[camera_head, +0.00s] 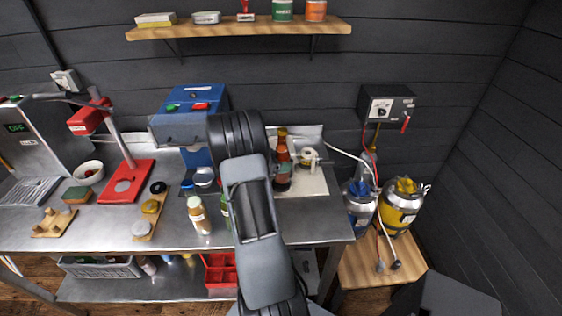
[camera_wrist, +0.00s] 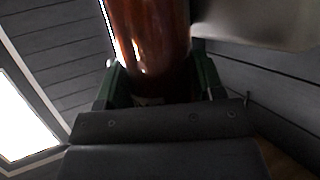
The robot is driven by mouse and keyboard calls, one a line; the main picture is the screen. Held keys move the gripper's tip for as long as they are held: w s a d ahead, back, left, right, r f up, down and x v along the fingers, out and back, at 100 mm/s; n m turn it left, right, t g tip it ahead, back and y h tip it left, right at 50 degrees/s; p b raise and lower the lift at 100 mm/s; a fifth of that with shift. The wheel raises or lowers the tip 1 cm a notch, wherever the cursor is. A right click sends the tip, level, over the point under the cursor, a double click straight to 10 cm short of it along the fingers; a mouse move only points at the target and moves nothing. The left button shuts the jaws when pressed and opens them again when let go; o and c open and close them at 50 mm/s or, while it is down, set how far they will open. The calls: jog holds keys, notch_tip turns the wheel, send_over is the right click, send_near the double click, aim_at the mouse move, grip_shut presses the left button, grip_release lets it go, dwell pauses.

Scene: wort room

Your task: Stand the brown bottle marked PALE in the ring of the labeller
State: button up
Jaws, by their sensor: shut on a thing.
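A brown bottle (camera_head: 283,153) stands upright at the right end of the steel bench, just left of a white roll (camera_head: 308,157). The bottle also fills the upper middle of the wrist view (camera_wrist: 152,40). My gripper (camera_wrist: 160,75) is shut on it, with a green finger on each side. In the head view my arm covers most of the gripper. The labeller seems to be the pale board (camera_head: 312,184) with the roll. Its ring cannot be made out, nor whether the bottle's base touches anything. No PALE marking is readable.
A blue machine (camera_head: 188,125) stands left of my arm. A cream bottle (camera_head: 198,214) and a partly hidden green bottle (camera_head: 225,205) stand at the bench front. A red stand (camera_head: 126,180) is farther left.

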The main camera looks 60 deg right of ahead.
jog(key=shift+a+f, duration=0.15)
jog(key=shift+f, duration=0.1)
dwell(0.5)
jog(key=shift+f, duration=1.1)
dwell(1.6)
jog(key=o, duration=1.4)
jog(key=shift+c, duration=0.2)
